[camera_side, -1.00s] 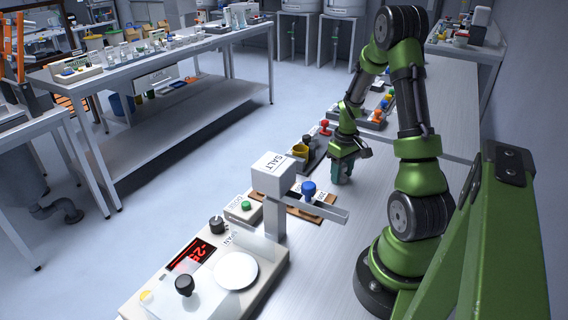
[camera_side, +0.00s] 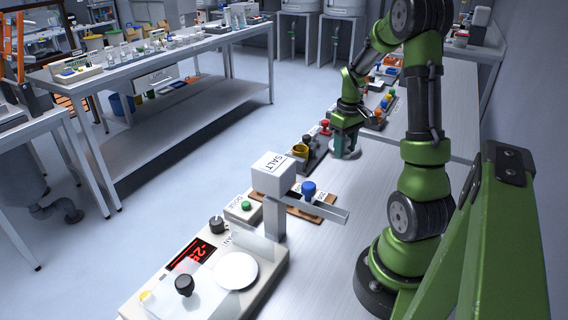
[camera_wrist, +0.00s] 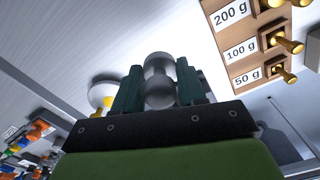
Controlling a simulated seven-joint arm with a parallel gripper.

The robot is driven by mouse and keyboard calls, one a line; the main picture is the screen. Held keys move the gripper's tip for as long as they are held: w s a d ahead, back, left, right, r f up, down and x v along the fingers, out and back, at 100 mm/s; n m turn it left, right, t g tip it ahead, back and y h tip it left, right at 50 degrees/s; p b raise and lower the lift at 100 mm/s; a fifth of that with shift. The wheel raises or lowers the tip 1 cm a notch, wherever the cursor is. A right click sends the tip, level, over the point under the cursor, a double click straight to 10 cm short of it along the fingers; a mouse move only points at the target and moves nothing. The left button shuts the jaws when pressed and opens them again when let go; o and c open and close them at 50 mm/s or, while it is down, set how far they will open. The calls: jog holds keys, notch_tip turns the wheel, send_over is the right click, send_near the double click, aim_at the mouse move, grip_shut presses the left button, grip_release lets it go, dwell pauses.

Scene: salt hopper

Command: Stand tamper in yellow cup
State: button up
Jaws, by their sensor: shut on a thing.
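My gripper (camera_side: 347,141) is shut on the tamper, a grey metal piece with a rounded top. The tamper (camera_wrist: 159,84) shows between the green fingers in the wrist view. In the side view my fingers largely hide it. The gripper is above the bench, right of the yellow cup (camera_side: 300,151) and apart from it. The cup stands in a dark tray (camera_side: 315,158). A pale round disc (camera_side: 346,153) shows just under my fingers; I cannot tell whether they touch it. In the wrist view, a white round thing with yellow (camera_wrist: 103,95) is partly hidden behind the left finger.
A red knob (camera_side: 325,127) stands behind the cup. The white SALT hopper (camera_side: 274,172) and a blue knob (camera_side: 309,188) are nearer the camera. Brass weights on a wooden rack (camera_wrist: 247,50) appear at upper right in the wrist view.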

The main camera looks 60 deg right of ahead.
jog(key=shift+w+a+r, duration=0.15)
jog(key=shift+w, duration=0.15)
jog(key=w+d+r+n, duration=0.1)
jog(key=w+r+n, duration=0.2)
jog(key=w+n, duration=1)
jog(key=n, duration=0.5)
jog(key=shift+w+d, duration=0.15)
jog(key=shift+w, duration=0.25)
jog(key=shift+f, duration=2.6)
